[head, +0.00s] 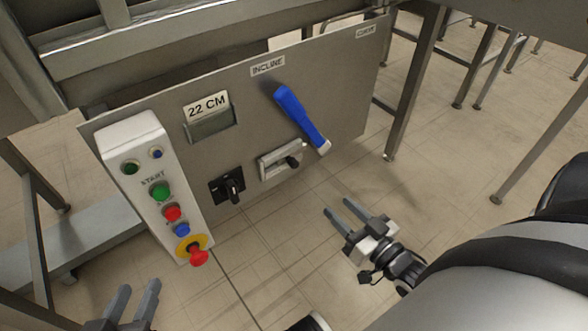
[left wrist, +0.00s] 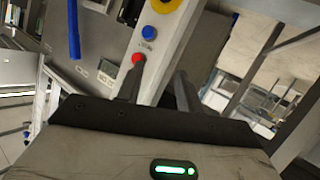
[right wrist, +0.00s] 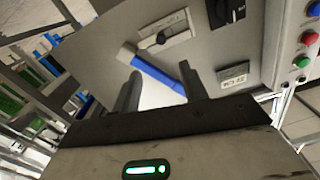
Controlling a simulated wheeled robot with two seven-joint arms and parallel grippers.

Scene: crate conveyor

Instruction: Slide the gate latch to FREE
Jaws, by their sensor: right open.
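The gate latch is a pale slotted plate (head: 270,165) with a dark knob (head: 293,161), low on the grey panel. In the head view the knob sits toward the plate's right end; its markings are too small to read. The latch plate also shows in the right wrist view (right wrist: 178,24), seen upside down. My right gripper (head: 338,208) is open and empty, below and right of the latch, apart from the panel. My left gripper (head: 138,287) is open and empty at the bottom left, below the button box.
The blue lever (head: 300,115) marked INCLINE hangs just above and right of the latch. A black rotary switch (head: 228,187) sits left of it, under a 22 CM display (head: 212,125). The white button box (head: 150,180) has a red emergency button. Table legs stand at the right.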

